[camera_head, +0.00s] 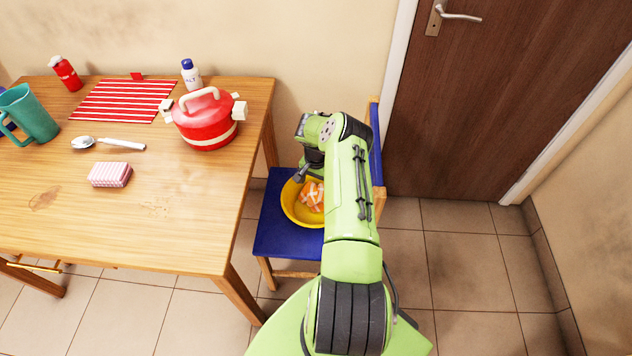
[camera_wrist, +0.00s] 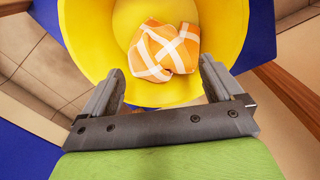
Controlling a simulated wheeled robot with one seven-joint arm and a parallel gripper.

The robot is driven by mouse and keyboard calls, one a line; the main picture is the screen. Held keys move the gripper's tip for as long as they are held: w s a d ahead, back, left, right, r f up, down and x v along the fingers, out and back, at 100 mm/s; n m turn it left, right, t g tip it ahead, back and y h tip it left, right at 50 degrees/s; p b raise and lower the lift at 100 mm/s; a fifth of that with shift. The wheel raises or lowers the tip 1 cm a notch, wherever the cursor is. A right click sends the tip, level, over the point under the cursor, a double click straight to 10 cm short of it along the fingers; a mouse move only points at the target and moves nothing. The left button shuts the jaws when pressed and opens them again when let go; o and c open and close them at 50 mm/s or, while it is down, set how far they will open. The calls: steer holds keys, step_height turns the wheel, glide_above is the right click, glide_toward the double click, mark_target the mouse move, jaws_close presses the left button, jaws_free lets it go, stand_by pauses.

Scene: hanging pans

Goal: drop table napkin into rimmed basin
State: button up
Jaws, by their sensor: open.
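The table napkin (camera_head: 312,196), orange with white stripes and crumpled, lies inside the yellow rimmed basin (camera_head: 289,207). The basin stands on the blue seat of a chair; my arm hides its right part in the head view. In the wrist view the napkin (camera_wrist: 165,50) rests on the floor of the basin (camera_wrist: 226,38). My gripper (camera_wrist: 163,76) is open and empty, with its fingers spread over the near side of the basin. In the head view my gripper (camera_head: 303,176) is above the basin, partly hidden by my wrist.
The blue chair (camera_head: 275,232) stands right of the wooden table (camera_head: 190,220). On the table are a red pot (camera_head: 206,125), a striped red mat (camera_head: 110,101), a pink checked block (camera_head: 110,175), a spoon (camera_head: 115,144) and a teal pitcher (camera_head: 30,117). A brown door (camera_head: 490,100) is behind.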

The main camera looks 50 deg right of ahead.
steer(key=shift+o, duration=0.3)
step_height(320, 180, up, 6)
steer(key=p, duration=0.3)
steer(key=shift+f+p, duration=0.2)
steer(key=shift+p, duration=0.1)
step_height(320, 180, up, 16)
steer(key=p, duration=0.3)
steer(key=shift+f, duration=0.15)
